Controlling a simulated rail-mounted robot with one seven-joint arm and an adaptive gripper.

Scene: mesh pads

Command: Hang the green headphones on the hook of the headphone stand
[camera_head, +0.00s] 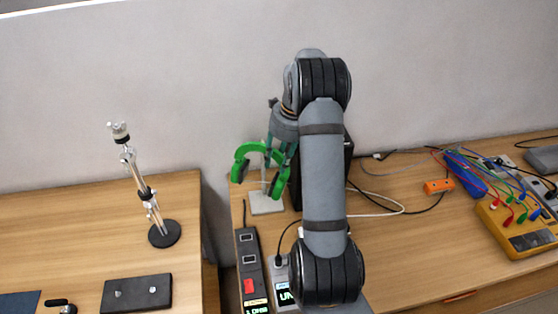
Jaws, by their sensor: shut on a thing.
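The green headphones (242,152) are in front of and above the headphone stand, on the left part of the right-hand desk. My gripper (278,160) points downward and is shut on the headphones at their right side. The headphone stand (267,205) has a pale square base and a thin upright. Its upper part, with the hook, is largely hidden behind the headphones and gripper. I cannot tell whether the headband touches the hook.
A black box (347,155) stands right of the stand, partly behind my arm. Power strips (248,265) lie in front. A metal stand (164,233) is on the left desk. Cables, an orange block (438,186) and a yellow meter (520,238) lie right.

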